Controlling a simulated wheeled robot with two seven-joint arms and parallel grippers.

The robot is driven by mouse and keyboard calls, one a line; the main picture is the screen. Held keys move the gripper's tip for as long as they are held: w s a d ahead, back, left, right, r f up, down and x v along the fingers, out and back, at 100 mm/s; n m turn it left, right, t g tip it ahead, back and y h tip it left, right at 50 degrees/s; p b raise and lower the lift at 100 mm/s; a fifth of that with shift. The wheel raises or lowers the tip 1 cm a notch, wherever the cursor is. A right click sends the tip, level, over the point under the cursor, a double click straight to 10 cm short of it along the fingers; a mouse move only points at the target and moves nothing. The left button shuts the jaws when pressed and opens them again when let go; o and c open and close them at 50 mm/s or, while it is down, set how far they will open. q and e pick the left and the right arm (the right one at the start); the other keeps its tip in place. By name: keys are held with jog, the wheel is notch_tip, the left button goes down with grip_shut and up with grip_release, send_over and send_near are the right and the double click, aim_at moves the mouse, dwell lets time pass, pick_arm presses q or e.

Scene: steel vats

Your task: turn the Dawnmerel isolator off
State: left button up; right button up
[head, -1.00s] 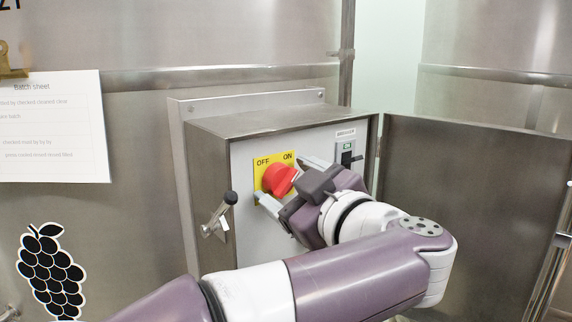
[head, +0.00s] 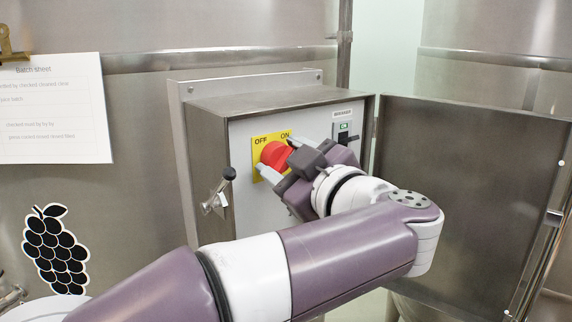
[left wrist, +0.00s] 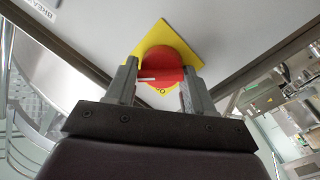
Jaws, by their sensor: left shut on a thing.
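The isolator is a red rotary knob (head: 276,156) on a yellow plate (head: 258,141) marked OFF at left and ON at right. It sits on the light grey panel inside an open steel box. My left gripper (head: 277,158) is shut on the knob, one finger on each side. The left wrist view shows the red knob (left wrist: 163,66) between both fingers, with a white pointer line across its face. The fingers partly hide the knob in the head view, so I cannot tell exactly which mark it points to. No Dawnmerel name is readable.
A breaker (head: 344,134) with a lit green window is at the panel's upper right. The box door (head: 460,190) hangs open at right. A latch handle (head: 219,191) sticks out at the box's left. A batch sheet (head: 52,110) hangs on the vat.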

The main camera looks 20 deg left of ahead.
pick_arm(q)
jog(key=n+b, duration=0.2)
jog(key=b, duration=0.1)
jog(key=f+n+b, duration=0.1)
jog(key=n+b, duration=0.2)
jog(key=b, duration=0.1)
jog(key=n+b, duration=0.3)
jog(key=shift+d+f+y+b, duration=0.1)
jog(key=shift+f+y+b, duration=0.25)
jog(key=shift+y, duration=0.05)
jog(key=shift+n+b, duration=0.85)
jog(key=shift+n, duration=0.35)
jog(key=shift+n+y+b, duration=0.3)
jog(key=shift+n+b, duration=0.35)
jog(key=shift+n, duration=0.35)
jog(key=shift+s+n+b, duration=0.2)
jog(key=shift+n+b, duration=0.3)
jog(key=shift+n, duration=0.5)
jog(key=shift+w+r+n+g+y+b, duration=0.1)
jog(key=shift+n+g+y+b, duration=0.25)
jog(key=shift+n, duration=0.75)
jog(key=shift+r+n+b, duration=0.1)
jog(key=shift+n+b, duration=0.25)
jog(key=shift+n, duration=0.55)
jog(key=shift+n, duration=0.3)
jog(key=o, duration=1)
jog(key=shift+w+d+r, duration=0.1)
jog(key=shift+w, duration=0.1)
